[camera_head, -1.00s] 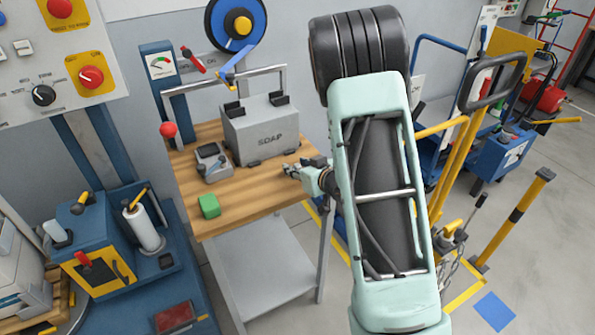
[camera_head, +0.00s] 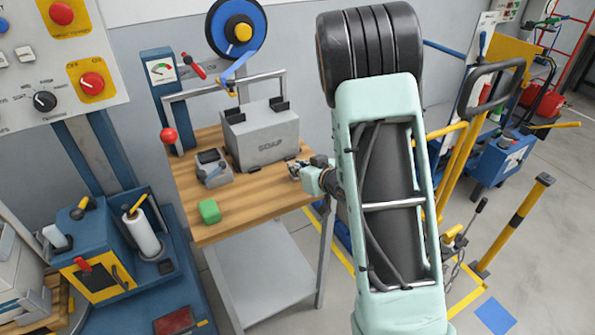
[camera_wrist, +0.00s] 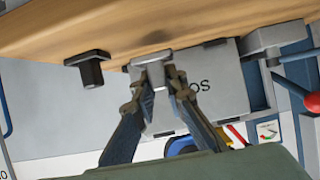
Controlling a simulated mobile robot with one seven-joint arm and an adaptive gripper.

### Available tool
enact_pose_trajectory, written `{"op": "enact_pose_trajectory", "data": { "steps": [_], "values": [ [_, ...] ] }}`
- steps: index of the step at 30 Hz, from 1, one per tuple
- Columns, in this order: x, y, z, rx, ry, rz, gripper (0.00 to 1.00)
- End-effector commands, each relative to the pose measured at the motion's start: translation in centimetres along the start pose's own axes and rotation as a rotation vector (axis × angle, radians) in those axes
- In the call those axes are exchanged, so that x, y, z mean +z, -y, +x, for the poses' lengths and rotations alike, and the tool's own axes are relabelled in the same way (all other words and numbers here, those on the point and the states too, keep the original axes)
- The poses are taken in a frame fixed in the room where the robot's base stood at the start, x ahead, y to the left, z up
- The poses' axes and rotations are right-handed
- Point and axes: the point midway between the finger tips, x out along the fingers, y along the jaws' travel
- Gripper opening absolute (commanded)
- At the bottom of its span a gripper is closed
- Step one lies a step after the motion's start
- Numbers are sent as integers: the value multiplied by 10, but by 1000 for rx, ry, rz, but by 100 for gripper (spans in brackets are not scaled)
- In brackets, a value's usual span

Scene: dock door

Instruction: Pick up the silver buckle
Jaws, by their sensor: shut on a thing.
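In the wrist view, the fingertips of my gripper (camera_wrist: 161,75) are close together on a small silver piece, the silver buckle (camera_wrist: 150,58). The fingers cover part of the buckle. In the head view the buckle is too small to tell apart from the fingertips. I cannot tell whether it still touches the bench top.
A small grey device (camera_head: 212,167) and a green block (camera_head: 209,211) are on the bench. A silver frame (camera_head: 220,90) and blue reel (camera_head: 236,27) stand behind.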

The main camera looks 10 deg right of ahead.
Motion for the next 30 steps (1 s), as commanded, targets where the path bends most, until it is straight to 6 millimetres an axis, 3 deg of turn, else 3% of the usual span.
{"op": "enact_pose_trajectory", "data": {
  "steps": [1,12,20,30],
  "values": [
    [-11,0,-5,1,-5,-2,0],
    [-45,3,-80,2,-4,-1,0],
    [-41,7,-152,4,-3,0,0],
    [-36,11,-164,-9,-4,0,0]
  ]
}}
